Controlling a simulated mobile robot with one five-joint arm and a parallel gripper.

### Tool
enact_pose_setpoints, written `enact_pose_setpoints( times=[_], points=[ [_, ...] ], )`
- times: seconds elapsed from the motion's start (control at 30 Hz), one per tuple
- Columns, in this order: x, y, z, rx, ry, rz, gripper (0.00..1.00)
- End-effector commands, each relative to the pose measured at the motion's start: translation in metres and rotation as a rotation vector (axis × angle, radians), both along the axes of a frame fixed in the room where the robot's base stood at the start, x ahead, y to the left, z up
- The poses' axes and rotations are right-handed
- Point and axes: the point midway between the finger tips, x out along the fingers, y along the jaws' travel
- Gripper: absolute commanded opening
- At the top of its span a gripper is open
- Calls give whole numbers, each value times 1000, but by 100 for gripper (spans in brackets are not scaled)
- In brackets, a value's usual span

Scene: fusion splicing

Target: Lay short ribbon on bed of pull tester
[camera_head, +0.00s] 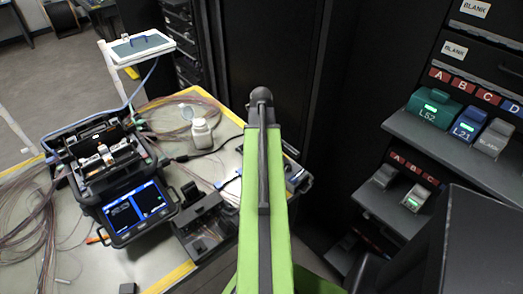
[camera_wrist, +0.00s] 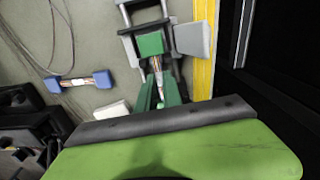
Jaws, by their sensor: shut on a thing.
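The short ribbon (camera_wrist: 157,64) shows in the wrist view as a pale strip with a green block at its far end. My gripper (camera_wrist: 158,92) is shut on its near end, over the frame I take to be the pull tester (camera_wrist: 137,27). This has dark bars and a grey plate to the right. The ribbon looks lined up along the frame; I cannot tell if it touches the bed. In the head view the pull tester (camera_head: 299,177) shows partly to the right of my green arm, which hides my gripper and the ribbon.
Another ribbon with blue end blocks (camera_wrist: 77,82) lies on the table to the left. A fusion splicer (camera_head: 132,212) with a lit screen, a dark device (camera_head: 203,228) and a white bottle (camera_head: 201,134) stand left of my arm. Dark racks (camera_head: 430,140) stand right.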

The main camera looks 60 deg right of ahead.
Motion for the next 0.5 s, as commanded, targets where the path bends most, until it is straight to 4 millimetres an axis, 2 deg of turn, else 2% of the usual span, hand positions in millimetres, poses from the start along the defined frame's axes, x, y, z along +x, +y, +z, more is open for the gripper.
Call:
enact_pose_setpoints(
  times=[0.03, 0.07, 0.2, 0.5],
  points=[
    [0, 0, -3, 0, 0, 0, 0],
    [0, 0, -1, 0, 0, 0, 14],
    [0, 0, -1, 0, 0, -1, 32],
    [0, 0, 0, 0, 0, -1, 32]
  ],
)
